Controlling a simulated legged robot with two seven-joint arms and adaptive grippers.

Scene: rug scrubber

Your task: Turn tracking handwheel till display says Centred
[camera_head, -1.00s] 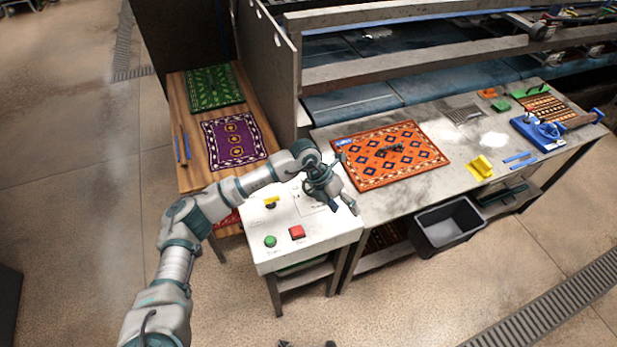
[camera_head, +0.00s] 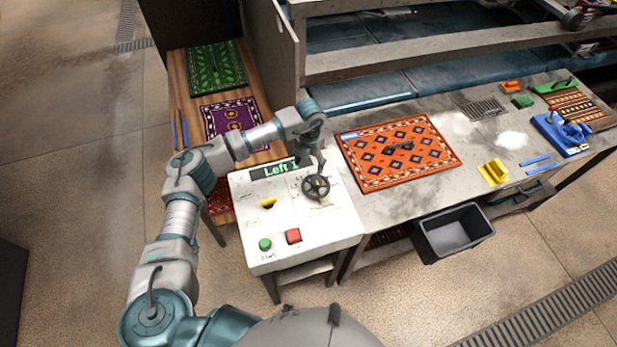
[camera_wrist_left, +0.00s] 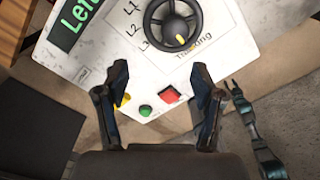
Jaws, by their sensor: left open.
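The tracking handwheel (camera_head: 316,188) is a black spoked wheel with a yellow mark on the white control panel (camera_head: 340,225). It also shows in the left wrist view (camera_wrist_left: 174,24), beside the labels L1, L2, L3 and "Tracking". The display (camera_head: 281,170) shows green text beginning "Left"; my arm hides its end. My left gripper (camera_head: 310,160) is just above and behind the handwheel in the head view. In the left wrist view its fingers (camera_wrist_left: 160,75) are spread and empty, with the wheel beyond their tips. My right gripper (camera_wrist_left: 233,90) shows small in that view; its jaw state is unclear.
A green button (camera_head: 265,244), a red button (camera_head: 293,236) and a yellow switch (camera_head: 267,203) are on the same panel. An orange rug (camera_head: 420,165) lies on the table to the right. A dark bin (camera_head: 455,235) stands below the table edge.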

